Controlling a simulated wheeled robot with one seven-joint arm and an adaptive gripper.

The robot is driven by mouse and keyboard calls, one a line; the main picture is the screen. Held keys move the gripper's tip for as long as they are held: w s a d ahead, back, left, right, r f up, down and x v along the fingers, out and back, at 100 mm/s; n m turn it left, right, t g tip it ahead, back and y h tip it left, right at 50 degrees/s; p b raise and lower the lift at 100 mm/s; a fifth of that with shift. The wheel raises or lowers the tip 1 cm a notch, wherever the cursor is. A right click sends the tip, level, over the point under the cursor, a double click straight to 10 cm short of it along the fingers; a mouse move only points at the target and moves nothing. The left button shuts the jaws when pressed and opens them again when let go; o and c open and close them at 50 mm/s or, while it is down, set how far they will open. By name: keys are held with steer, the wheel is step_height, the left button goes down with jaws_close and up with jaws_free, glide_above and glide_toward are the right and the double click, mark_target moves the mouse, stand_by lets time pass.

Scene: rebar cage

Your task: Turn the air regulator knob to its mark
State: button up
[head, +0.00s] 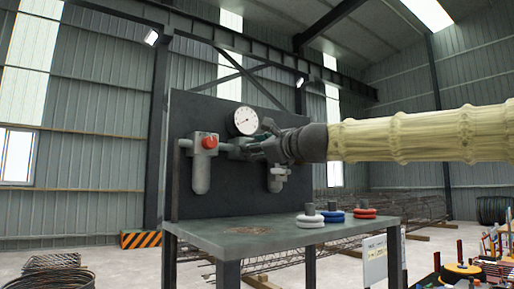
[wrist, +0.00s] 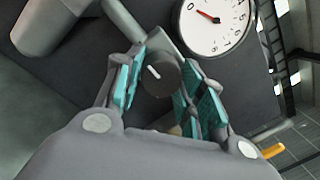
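The air regulator knob (wrist: 161,76) is a dark round knob with a short white line on its face. In the wrist view it sits between the teal finger pads of my gripper (wrist: 165,92). The fingers are spread, one on each side of it; I cannot see clear contact with either. In the head view my gripper (head: 252,147) is at the pipework on the dark panel (head: 230,185), and it hides the knob. The pressure gauge (head: 245,121) has a white dial and stands just above; it also shows in the wrist view (wrist: 214,24) with a red needle. The target mark cannot be made out.
A unit with a red knob (head: 209,142) and a grey bowl hangs left of my gripper.

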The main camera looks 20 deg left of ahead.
steer(key=shift+o, duration=1.4)
steer(key=shift+w+a+f, duration=0.15)
steer(key=shift+w, duration=0.05)
steer(key=shift+s, duration=0.15)
steer(key=r+v, duration=0.1)
steer(key=v, duration=1.1)
steer(key=shift+f, duration=0.45)
